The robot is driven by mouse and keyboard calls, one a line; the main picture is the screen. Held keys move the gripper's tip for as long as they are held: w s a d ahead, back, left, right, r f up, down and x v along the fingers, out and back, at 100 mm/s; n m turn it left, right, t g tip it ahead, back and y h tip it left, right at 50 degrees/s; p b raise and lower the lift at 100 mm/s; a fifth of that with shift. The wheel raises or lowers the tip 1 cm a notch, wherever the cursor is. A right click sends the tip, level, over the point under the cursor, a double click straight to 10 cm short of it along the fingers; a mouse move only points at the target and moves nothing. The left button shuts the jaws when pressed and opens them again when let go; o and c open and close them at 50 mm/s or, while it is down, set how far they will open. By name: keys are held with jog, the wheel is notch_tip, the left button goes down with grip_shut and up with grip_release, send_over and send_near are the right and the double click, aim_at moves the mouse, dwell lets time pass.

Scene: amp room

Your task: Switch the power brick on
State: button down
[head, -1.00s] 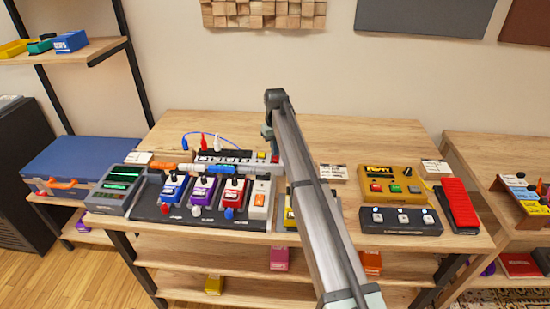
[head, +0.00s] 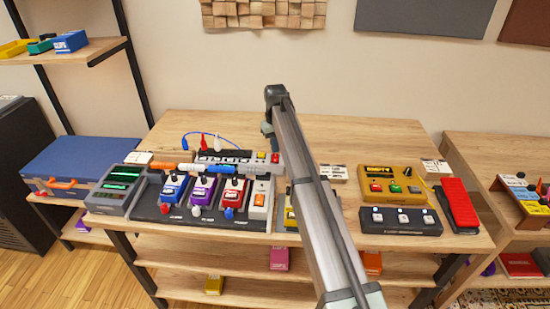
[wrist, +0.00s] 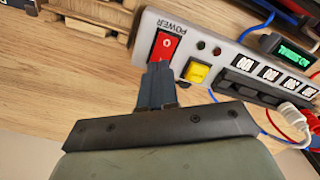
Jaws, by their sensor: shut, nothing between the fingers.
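The power brick (wrist: 215,65) is a long grey box with a red rocker switch (wrist: 167,46) at its POWER-marked end. Beside the switch are a square yellow button (wrist: 197,72) and two small dark red and green lamps. In the wrist view my gripper (wrist: 158,68) is shut and empty, its fingertips at the lower edge of the red switch; I cannot tell whether they touch it. In the head view the power brick (head: 240,157) lies at the back of the pedalboard, its red switch (head: 275,157) just left of my arm. My fingertips are not clear there.
Red, white and blue plugs (head: 204,143) with cables stand at the brick's left part. Several pedals (head: 202,192) and a grey unit with a green screen (head: 118,188) sit in front. A mustard box (head: 392,183) and red pedal (head: 459,203) stand right. Bare tabletop lies behind.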

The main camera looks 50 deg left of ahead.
jog(key=shift+r, duration=2.55)
